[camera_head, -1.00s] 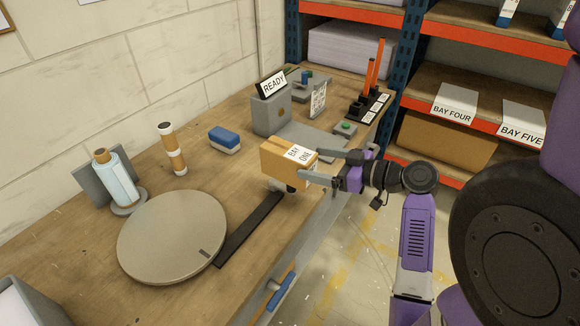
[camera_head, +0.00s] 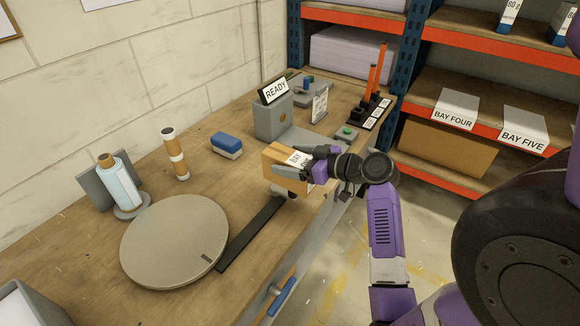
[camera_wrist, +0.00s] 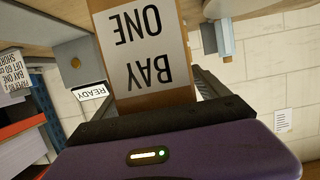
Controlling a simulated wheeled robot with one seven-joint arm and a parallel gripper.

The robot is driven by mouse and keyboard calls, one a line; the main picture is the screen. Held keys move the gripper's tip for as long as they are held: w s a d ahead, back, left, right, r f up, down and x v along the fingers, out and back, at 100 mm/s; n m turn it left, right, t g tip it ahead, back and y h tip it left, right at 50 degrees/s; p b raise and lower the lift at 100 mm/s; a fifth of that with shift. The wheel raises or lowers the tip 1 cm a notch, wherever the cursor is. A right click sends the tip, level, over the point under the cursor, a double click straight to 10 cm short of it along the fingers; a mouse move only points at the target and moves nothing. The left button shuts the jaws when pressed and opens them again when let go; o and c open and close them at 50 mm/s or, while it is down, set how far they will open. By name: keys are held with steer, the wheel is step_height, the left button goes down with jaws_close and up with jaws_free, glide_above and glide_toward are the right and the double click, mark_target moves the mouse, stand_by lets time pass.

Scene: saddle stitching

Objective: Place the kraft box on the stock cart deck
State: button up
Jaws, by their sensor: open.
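The kraft box (camera_head: 278,159) with a white BAY ONE label sits at the bench's front edge, on a grey support that is mostly hidden under it. My gripper (camera_head: 300,169) is at the box's near labelled side, with its open fingers on either side of the box. In the wrist view the box (camera_wrist: 124,104) fills the middle between the fingers, its label upside down. Whether the fingers touch the box I cannot tell. I cannot make out the stock cart deck in these views.
A round grey turntable (camera_head: 172,240), a dark strip (camera_head: 250,235), a blue block (camera_head: 226,144) and rolls stand on the bench (camera_head: 75,265). A grey READY unit (camera_head: 272,117) stands just behind the box. A shelf rack with BAY FOUR (camera_head: 456,107) is at right.

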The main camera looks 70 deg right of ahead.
steer(key=shift+w+f, duration=0.1)
steer(key=shift+w, duration=0.15)
jaws_close()
stand_by(0.4)
